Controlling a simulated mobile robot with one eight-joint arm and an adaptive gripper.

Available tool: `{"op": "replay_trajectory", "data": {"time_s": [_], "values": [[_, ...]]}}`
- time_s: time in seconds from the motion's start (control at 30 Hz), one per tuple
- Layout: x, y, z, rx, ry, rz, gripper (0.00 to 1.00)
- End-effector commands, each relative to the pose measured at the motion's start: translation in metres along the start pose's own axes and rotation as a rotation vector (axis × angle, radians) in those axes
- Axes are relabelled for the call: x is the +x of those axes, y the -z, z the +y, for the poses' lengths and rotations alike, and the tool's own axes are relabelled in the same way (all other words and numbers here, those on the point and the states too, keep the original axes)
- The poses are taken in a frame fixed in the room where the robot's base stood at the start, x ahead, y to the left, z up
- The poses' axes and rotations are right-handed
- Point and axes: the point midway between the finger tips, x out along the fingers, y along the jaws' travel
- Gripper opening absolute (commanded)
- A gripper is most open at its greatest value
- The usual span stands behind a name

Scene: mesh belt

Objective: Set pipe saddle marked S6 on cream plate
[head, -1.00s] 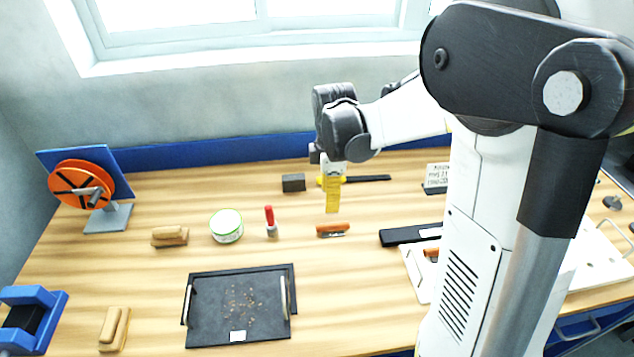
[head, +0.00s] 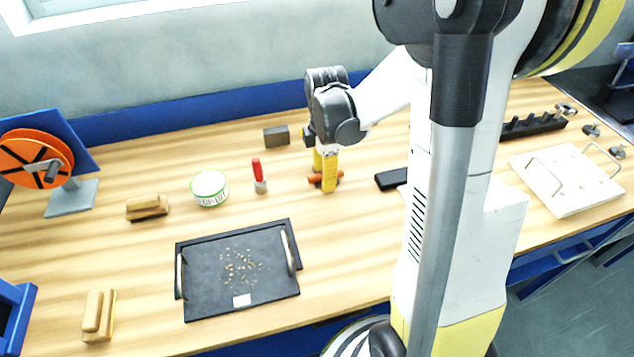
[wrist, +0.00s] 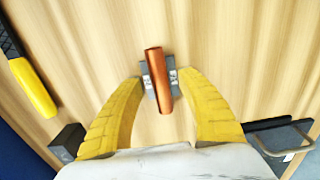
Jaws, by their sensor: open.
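A pipe saddle (head: 313,179), a copper-coloured half-round bar on a grey base, lies on the wooden bench. In the wrist view, the saddle (wrist: 158,82) has small pale labels at both sides, too small to read. My gripper (head: 327,187) is over it, pointing down, with yellow fingers. In the wrist view, my gripper (wrist: 162,76) is open, with one fingertip on each side of the saddle and nothing held. I cannot tell whether the tips touch it. A cream plate (head: 566,178) with wire handles lies at the right end of the bench.
A black tray (head: 205,300) with scraps lies in front. A tub (head: 209,188), a red-handled tool (head: 257,172) and a wooden block (head: 147,207) stand left of my gripper. A dark block (head: 276,136) is behind. A black peg rack (head: 533,127) stands beyond the plate.

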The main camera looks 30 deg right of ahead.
Motion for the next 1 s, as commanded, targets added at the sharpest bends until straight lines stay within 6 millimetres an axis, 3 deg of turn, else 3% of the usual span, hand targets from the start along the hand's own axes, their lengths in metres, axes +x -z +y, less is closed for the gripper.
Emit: {"op": "replay_trajectory", "data": {"time_s": [0.6, 0.63, 0.77, 1.0], "values": [[0.0029, 0.0002, 0.0001, 0.0, 0.0, 0.0, 0.45], [0.0025, 0.0002, 0.0001, 0.001, 0.0, 0.0, 0.41], [0.0022, 0.0002, 0.0001, 0.001, 0.0, 0.0, 0.01], [0.0026, 0.0003, -0.0003, 0.001, 0.001, 0.0, 0.0]]}}
